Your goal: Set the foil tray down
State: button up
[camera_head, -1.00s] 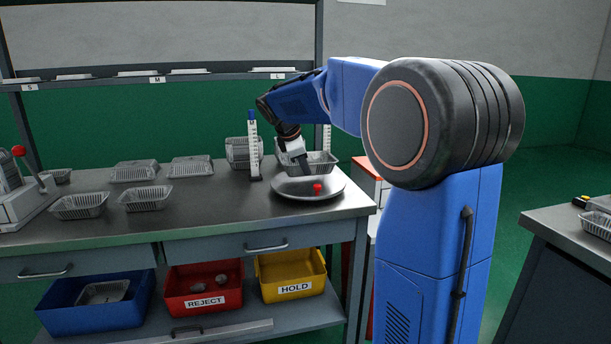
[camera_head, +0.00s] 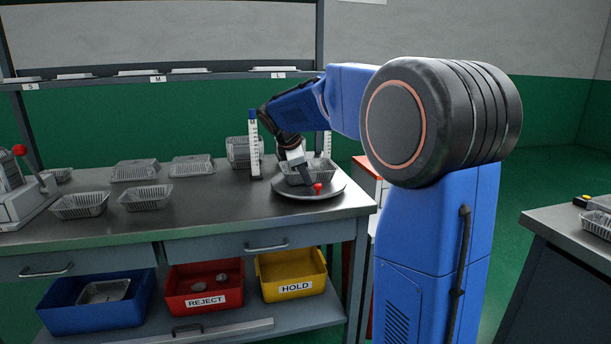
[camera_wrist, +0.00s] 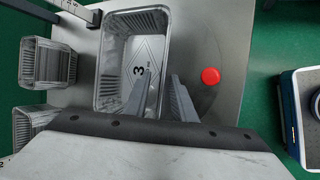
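The foil tray (camera_wrist: 112,60) is an open ribbed rectangle with a "3" on its floor. In the head view the tray (camera_head: 322,173) is at the round grey plate (camera_head: 300,194) on the bench and looks level. Its underside is hidden, so full contact is hard to judge. My gripper (camera_wrist: 160,80) straddles the tray's right wall in the wrist view, one finger inside and one outside, shut on that wall. In the head view my gripper (camera_head: 303,172) points down at the tray.
A red knob (camera_wrist: 210,76) stands on the plate close beside the tray. An upright white gauge (camera_head: 254,148) stands at the plate's left. More foil trays (camera_head: 146,197) lie left on the bench. Red (camera_head: 190,303) and yellow (camera_head: 291,290) bins sit below.

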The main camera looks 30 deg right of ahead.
jog(key=v, duration=1.2)
jog(key=s+a+f+m+y, duration=0.2)
jog(key=s+a+f+m, duration=0.2)
jog(key=s+f, duration=0.3)
jog(key=s+a+f+m+t+y, duration=0.1)
jog(key=s+f+m, duration=0.4)
jog(key=s, duration=1.2)
jog(key=s+a+f+m+y, duration=0.2)
jog(key=s+a+f+m, duration=0.2)
jog(key=s+f, duration=0.7)
jog(key=s+a, duration=0.1)
jog(key=a, duration=0.1)
jog(key=shift+s+a+f+m+y, duration=0.15)
jog(key=shift+a+f+m+y, duration=0.15)
jog(key=shift+y, duration=0.1)
jog(key=shift+o, duration=0.5)
jog(key=shift+r, duration=0.1)
